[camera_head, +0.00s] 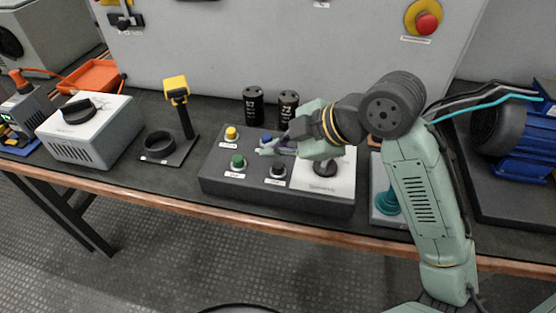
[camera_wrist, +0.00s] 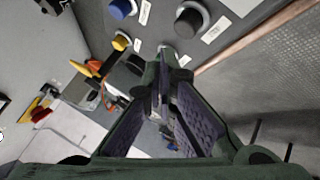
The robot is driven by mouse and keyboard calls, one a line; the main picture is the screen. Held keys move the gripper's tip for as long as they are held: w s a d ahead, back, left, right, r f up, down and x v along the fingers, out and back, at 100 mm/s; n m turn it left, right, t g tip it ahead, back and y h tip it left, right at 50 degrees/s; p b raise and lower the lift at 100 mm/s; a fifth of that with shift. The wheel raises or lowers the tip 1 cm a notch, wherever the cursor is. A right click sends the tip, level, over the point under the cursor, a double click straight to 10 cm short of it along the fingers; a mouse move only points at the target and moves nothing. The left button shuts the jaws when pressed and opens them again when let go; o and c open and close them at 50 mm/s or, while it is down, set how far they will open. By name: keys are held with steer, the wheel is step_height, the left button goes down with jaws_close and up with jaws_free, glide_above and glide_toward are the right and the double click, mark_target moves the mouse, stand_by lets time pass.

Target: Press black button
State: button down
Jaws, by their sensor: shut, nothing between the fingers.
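The black button (camera_head: 278,170) is at the front of the dark control box (camera_head: 222,186), on a grey ring with a white label. It also shows at the top of the wrist view (camera_wrist: 188,22). My gripper (camera_head: 264,151) is shut and empty. It hangs over the box between the blue button (camera_head: 265,138) and the black button, pointing left in the head view. In the wrist view the fingertips (camera_wrist: 164,62) lie below the black button in the picture, apart from it. The yellow button (camera_head: 231,132) and green button (camera_head: 238,160) are to the left.
Two black capacitors (camera_head: 253,106) stand behind the box. A yellow-headed tool (camera_head: 176,90) on a stand is to the left. A red emergency button (camera_head: 426,24) is on the back cabinet.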

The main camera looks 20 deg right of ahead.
mark_target(277, 168)
steer(key=shift+r+p, duration=1.2)
steer(key=shift+r, duration=0.8)
steer(key=shift+f, duration=0.1)
